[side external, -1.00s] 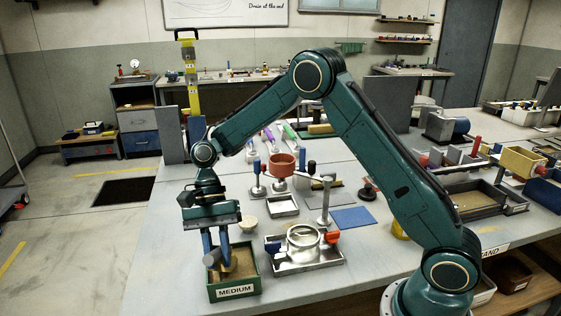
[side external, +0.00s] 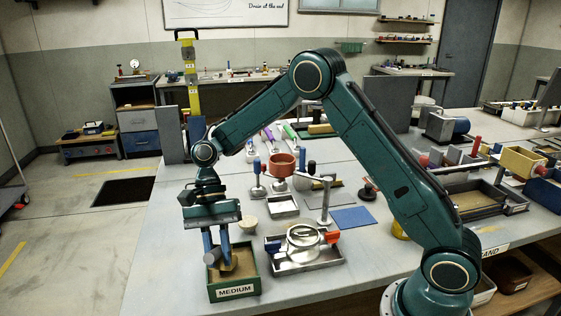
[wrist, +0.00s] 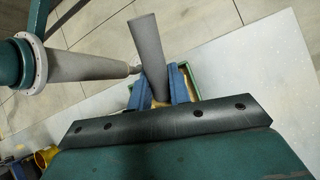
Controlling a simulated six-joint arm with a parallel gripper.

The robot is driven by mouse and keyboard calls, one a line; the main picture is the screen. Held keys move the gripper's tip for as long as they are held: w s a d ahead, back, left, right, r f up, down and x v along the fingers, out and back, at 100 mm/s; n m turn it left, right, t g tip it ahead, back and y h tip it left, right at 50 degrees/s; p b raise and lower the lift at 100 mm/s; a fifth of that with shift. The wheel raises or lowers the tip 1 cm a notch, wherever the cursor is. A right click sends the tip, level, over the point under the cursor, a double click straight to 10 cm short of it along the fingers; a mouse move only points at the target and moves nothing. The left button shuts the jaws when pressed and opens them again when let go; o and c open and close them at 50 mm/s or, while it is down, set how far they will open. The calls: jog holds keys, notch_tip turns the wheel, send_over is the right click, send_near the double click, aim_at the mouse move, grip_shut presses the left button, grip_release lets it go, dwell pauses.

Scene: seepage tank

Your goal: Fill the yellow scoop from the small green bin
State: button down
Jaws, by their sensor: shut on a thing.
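The small green bin (side external: 235,283), labelled MEDIUM, stands at the table's near left corner with tan sand inside. My gripper (side external: 218,262) points down over it, its blue fingers reaching below the rim. The fingers are shut on a grey handle (wrist: 150,45), which leans between them in the wrist view. A green edge of the bin (wrist: 191,82) shows behind the fingers in the wrist view.
Right of the bin is a metal tray (side external: 318,262) with a ring and red and blue knobs. A pale bowl (side external: 249,220) sits behind the bin. A stand with an orange-brown cup (side external: 283,164) is farther back. The table left of the bin is clear.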

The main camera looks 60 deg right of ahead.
jog(key=shift+w+d+f, duration=0.1)
jog(key=shift+w+d, duration=0.2)
jog(key=shift+d, duration=0.25)
jog(key=shift+w+d+f, duration=0.1)
jog(key=shift+w+d, duration=0.2)
jog(key=shift+d, duration=0.2)
dwell(4.7)
jog(key=shift+s+a+r, duration=0.2)
jog(key=shift+s+a, duration=0.15)
jog(key=shift+a, duration=0.25)
jog(key=shift+s+a+r, duration=0.2)
jog(key=shift+s+a, duration=0.1)
jog(key=shift+a, duration=0.35)
jog(key=shift+s+a+r, duration=0.2)
jog(key=shift+s+a, duration=0.15)
jog(key=shift+a, duration=0.25)
jog(key=shift+f, duration=0.35)
